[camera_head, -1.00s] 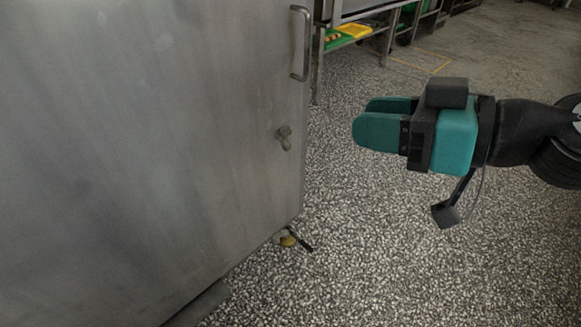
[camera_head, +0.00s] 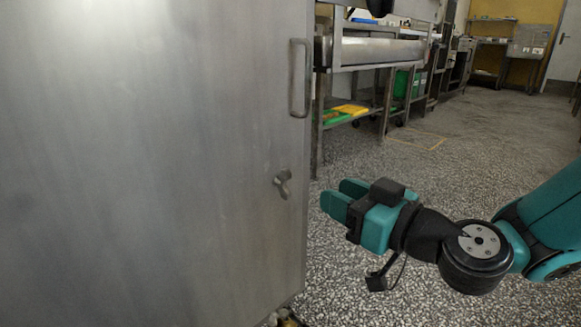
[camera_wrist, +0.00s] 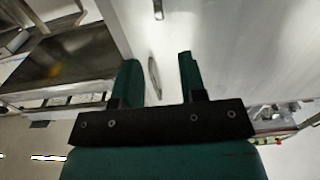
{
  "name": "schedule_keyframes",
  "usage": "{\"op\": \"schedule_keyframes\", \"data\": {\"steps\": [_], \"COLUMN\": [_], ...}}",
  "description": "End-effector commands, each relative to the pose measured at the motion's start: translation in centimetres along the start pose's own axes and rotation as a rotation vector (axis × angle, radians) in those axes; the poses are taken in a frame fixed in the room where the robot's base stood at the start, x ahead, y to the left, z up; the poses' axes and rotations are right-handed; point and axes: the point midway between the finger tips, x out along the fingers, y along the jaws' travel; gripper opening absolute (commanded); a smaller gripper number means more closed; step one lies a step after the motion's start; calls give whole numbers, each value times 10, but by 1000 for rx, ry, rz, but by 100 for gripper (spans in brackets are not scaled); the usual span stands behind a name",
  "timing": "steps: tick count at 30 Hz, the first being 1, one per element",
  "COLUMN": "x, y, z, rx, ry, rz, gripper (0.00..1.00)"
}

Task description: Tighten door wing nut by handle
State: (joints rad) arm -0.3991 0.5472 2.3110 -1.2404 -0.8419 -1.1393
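The door wing nut (camera_head: 283,184) is a small grey metal piece on the steel door (camera_head: 150,150), near its right edge and below the door handle (camera_head: 299,78). In the wrist view a small piece that looks like the wing nut (camera_wrist: 158,10) is at the top edge. A long bar that looks like the handle (camera_wrist: 154,78) shows between the fingers. My gripper (camera_head: 340,195), with teal fingers, is to the right of the wing nut, apart from it. In the wrist view my gripper (camera_wrist: 159,68) has a clear gap between its fingers and holds nothing.
A steel table (camera_head: 375,55) with green and yellow items on its lower shelf stands behind, right of the door. Speckled floor (camera_head: 440,175) is open to the right. Something small and yellowish (camera_head: 285,318) lies at the door's bottom corner, mostly cut off.

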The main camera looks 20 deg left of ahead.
Motion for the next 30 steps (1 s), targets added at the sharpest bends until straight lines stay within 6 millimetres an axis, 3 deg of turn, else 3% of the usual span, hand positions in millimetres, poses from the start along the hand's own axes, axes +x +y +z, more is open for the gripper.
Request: {"op": "schedule_keyframes", "data": {"steps": [9, 15, 28, 30], "x": [73, 101, 112, 112], "y": [-1, 0, 0, 0], "z": [-1, 1, 0, 0], "rx": [-3, -1, 0, 0], "ry": [1, -1, -1, -1], "rz": [-4, -2, 1, 1], "gripper": [38, 38, 38, 24]}}
